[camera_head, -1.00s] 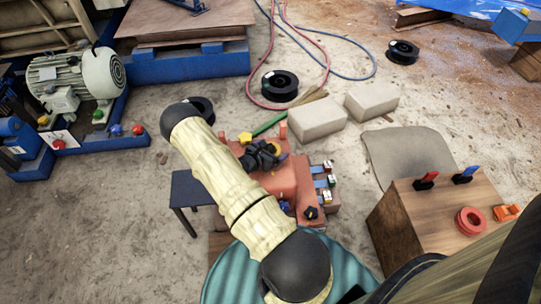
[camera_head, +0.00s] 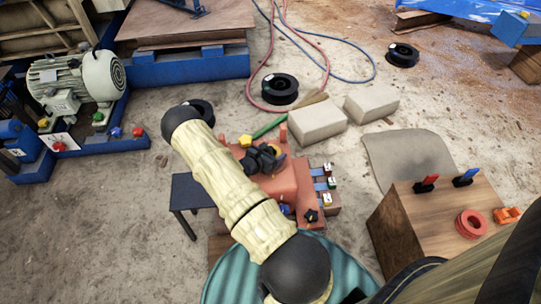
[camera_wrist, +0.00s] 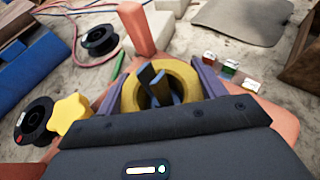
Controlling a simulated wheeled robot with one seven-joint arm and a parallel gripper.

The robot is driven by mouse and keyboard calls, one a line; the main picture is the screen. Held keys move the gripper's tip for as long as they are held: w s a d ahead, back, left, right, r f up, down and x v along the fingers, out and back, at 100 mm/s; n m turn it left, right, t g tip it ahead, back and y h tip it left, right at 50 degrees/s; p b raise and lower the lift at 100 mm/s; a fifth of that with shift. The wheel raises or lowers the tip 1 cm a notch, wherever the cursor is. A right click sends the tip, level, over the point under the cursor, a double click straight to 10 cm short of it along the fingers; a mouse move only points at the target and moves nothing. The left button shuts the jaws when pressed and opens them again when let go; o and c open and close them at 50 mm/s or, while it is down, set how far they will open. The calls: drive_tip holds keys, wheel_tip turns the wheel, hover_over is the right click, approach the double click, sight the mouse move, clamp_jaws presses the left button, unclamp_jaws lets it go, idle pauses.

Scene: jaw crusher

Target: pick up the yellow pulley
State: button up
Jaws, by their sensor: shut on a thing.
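The yellow pulley (camera_wrist: 181,76) is a thick ring in the middle of the wrist view, over the orange-red machine (camera_wrist: 283,121). My gripper (camera_wrist: 162,82) is shut on it, with a purple finger at each side of the ring. Two dark blue upright pieces (camera_wrist: 155,84) show inside the ring; I cannot tell what they belong to. In the head view my gripper (camera_head: 262,158) is a dark shape over the machine, and the pulley is mostly hidden there. I cannot tell whether the pulley still touches the machine.
A yellow star-shaped knob (camera_wrist: 70,118) is left of my gripper, and an orange post (camera_wrist: 137,30) stands just beyond it. Small switches (camera_head: 329,182) line the machine's right side. Pale blocks (camera_head: 318,121) lie behind. A wooden box (camera_head: 415,225) stands at right.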

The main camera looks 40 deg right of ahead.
drive_tip(key=shift+r, duration=0.15)
wheel_tip(320, 180, up, 10)
drive_tip(key=p, duration=0.4)
idle(0.5)
